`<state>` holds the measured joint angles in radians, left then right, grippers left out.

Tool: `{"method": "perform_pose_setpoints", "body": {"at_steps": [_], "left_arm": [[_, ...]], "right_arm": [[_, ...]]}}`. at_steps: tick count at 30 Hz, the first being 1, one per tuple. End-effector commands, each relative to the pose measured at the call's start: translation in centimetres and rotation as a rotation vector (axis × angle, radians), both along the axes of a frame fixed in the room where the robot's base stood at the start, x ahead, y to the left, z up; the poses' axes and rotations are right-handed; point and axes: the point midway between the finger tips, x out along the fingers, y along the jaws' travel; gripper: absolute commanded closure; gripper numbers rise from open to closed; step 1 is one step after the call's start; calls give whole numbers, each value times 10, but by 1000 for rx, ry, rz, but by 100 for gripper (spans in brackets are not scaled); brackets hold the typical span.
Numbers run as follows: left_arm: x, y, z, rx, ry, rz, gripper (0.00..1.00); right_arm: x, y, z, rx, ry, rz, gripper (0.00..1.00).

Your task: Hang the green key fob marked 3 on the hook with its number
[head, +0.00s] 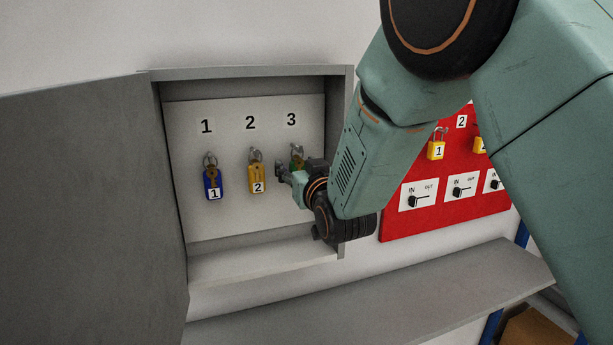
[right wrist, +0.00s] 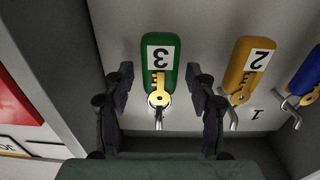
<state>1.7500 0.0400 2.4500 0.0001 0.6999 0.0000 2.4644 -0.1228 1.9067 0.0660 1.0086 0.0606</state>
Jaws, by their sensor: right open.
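The green key fob marked 3 (right wrist: 161,55) hangs on a hook (right wrist: 158,122) in the right wrist view, its brass key in front of it. That view shows the cabinet upside down. In the head view only a bit of the green fob (head: 296,156) shows under the printed 3 (head: 291,119); my gripper hides the rest. My right gripper (head: 281,173) is open at the fob. In the right wrist view its fingers stand on either side of the key and ring, apart from them. My left gripper is out of view.
A blue fob marked 1 (head: 212,184) and a yellow fob marked 2 (head: 257,180) hang to the left. The grey cabinet's door (head: 90,200) stands open at left. A red board (head: 440,205) with yellow padlocks is at right, above a grey shelf (head: 400,300).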

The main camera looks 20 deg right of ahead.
Motion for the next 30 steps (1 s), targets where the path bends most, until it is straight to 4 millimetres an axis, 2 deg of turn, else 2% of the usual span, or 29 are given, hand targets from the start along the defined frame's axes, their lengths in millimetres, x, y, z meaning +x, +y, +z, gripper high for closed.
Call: {"method": "perform_pose_setpoints", "body": {"at_steps": [12, 18, 27, 30], "left_arm": [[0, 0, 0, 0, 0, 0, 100], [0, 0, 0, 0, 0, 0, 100], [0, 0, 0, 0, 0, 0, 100], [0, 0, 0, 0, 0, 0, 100]], "right_arm": [[-70, -1, 0, -3, 1, 0, 43], [-98, -1, 0, -3, 1, 0, 43], [-110, -2, 0, -2, 1, 0, 43], [-110, -3, -10, -25, 42, -4, 43]]}}
